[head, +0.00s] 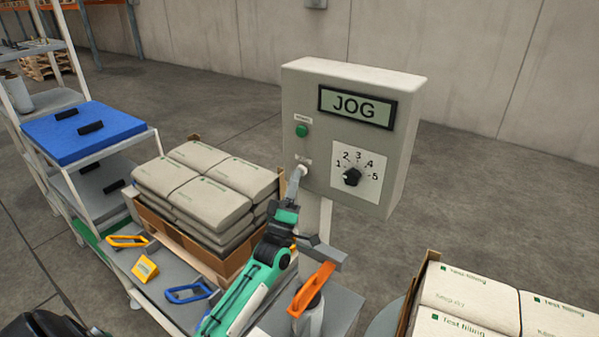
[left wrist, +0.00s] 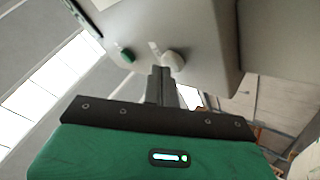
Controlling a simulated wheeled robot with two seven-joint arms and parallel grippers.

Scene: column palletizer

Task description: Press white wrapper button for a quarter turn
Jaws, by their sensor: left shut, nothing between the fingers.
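The grey control box (head: 345,130) stands on a post, and its display (head: 356,106) reads JOG. The white button (head: 303,168) is low on the left of its front face, below a green button (head: 302,131). My left gripper (head: 297,176) is shut and empty, with its tips at the white button and partly covering it in the head view. In the left wrist view the fingertips (left wrist: 162,70) are right beside the white button (left wrist: 174,60); I cannot tell whether they press it. The green button (left wrist: 127,56) is to its left. My right gripper is not in view.
A black dial (head: 351,177) numbered 1 to 5 sits right of the white button. A pallet stack of beige bags (head: 205,190) stands left of the box, and more bags (head: 467,295) stand at lower right. A cart with a blue top (head: 82,133) is at left.

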